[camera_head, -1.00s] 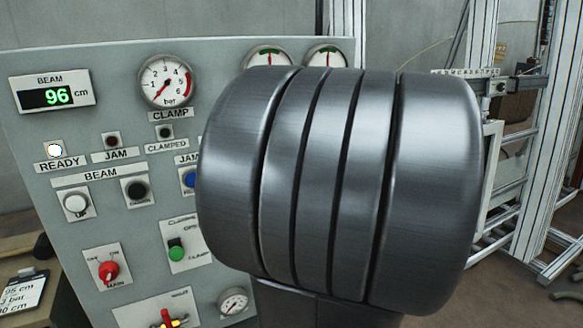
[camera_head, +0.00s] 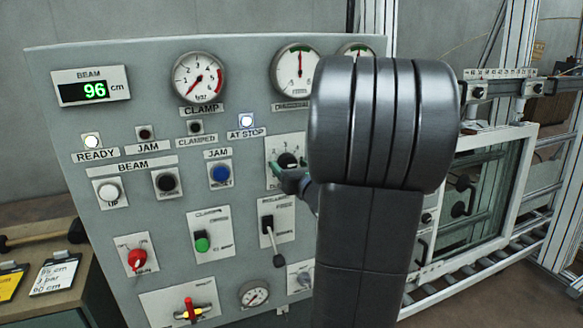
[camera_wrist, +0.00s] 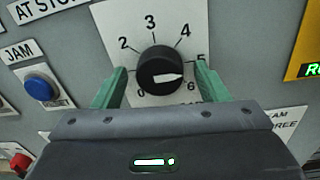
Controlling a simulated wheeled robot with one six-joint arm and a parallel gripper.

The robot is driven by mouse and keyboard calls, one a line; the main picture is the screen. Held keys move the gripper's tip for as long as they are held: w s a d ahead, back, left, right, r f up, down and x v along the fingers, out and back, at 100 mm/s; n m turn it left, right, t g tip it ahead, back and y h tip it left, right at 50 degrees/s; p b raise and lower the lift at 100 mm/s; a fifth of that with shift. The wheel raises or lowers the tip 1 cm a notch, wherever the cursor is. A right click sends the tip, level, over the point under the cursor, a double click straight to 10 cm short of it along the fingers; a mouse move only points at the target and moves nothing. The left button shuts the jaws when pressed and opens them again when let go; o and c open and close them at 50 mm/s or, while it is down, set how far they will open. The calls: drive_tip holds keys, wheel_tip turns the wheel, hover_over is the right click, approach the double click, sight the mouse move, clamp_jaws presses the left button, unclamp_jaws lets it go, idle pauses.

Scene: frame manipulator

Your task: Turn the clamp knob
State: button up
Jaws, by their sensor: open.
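A round black knob (camera_wrist: 160,72) with a white pointer sits on a white plate (camera_wrist: 185,18) with a numbered scale. The pointer faces right, between 5 and 6. The knob also shows in the head view (camera_head: 289,160), partly hidden. My gripper (camera_wrist: 161,72) is open, with one green finger on each side of the knob. I cannot tell whether the fingers touch it. The plate's lower lettering is mostly covered by my gripper. The clamp gauge (camera_head: 199,78) has its needle pointing low left, near zero.
A blue jam button (camera_head: 220,173) is left of the knob. A green clamp switch (camera_head: 202,243), a lever (camera_head: 268,228) and a red knob (camera_head: 136,259) sit lower on the panel. The AT STOP lamp (camera_head: 246,120) is lit. A glazed frame (camera_head: 480,200) stands at the right.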

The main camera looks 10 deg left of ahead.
drive_tip(key=c, duration=1)
